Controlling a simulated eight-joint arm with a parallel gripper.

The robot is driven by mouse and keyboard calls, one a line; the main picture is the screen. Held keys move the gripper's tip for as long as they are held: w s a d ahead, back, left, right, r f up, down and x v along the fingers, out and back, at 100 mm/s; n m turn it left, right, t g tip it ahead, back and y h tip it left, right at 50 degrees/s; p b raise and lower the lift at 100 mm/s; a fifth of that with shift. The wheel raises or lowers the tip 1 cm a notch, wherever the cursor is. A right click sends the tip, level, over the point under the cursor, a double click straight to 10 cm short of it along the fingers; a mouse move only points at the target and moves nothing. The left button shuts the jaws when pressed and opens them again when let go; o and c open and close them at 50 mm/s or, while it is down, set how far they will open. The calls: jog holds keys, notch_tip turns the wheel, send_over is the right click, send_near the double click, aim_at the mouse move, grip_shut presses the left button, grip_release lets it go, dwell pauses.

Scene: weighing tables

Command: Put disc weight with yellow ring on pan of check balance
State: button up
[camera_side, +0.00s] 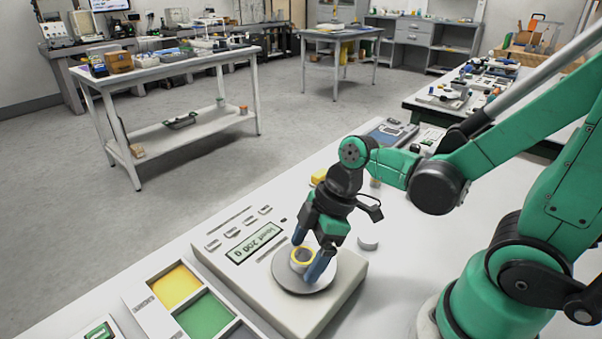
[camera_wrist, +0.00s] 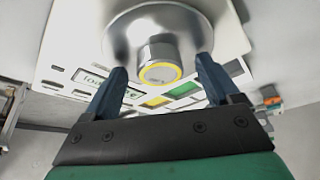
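The disc weight with the yellow ring (camera_side: 302,260) is a short grey metal cylinder. It rests on the round metal pan (camera_side: 322,277) of the check balance (camera_side: 222,272); it also shows in the wrist view (camera_wrist: 160,60). My gripper (camera_side: 309,252) is low over the pan with a finger on either side of the weight. In the wrist view, my gripper (camera_wrist: 161,80) is open, with gaps between both fingers and the weight. One finger partly covers the weight's side in the side view.
A tray with yellow (camera_side: 175,287) and green (camera_side: 205,314) compartments lies left of the balance. A small grey cylinder (camera_side: 368,243) stands just right of the balance. A yellow object (camera_side: 319,177) and a grey-blue device (camera_side: 391,132) are further back on the table.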

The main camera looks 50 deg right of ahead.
jog(key=v, duration=1.2)
jog(key=w+f+m+t+h, duration=0.1)
jog(key=m, duration=0.2)
jog(key=w+f+m+t+h, duration=0.1)
jog(key=w+m+t, duration=0.1)
jog(key=m, duration=0.2)
jog(key=w+f+m+t+h, duration=0.1)
jog(key=m, duration=0.3)
jog(key=shift+w+d+f+t+h, duration=0.2)
jog(key=shift+w+d+t+h, duration=0.1)
jog(key=shift+d+t, duration=0.1)
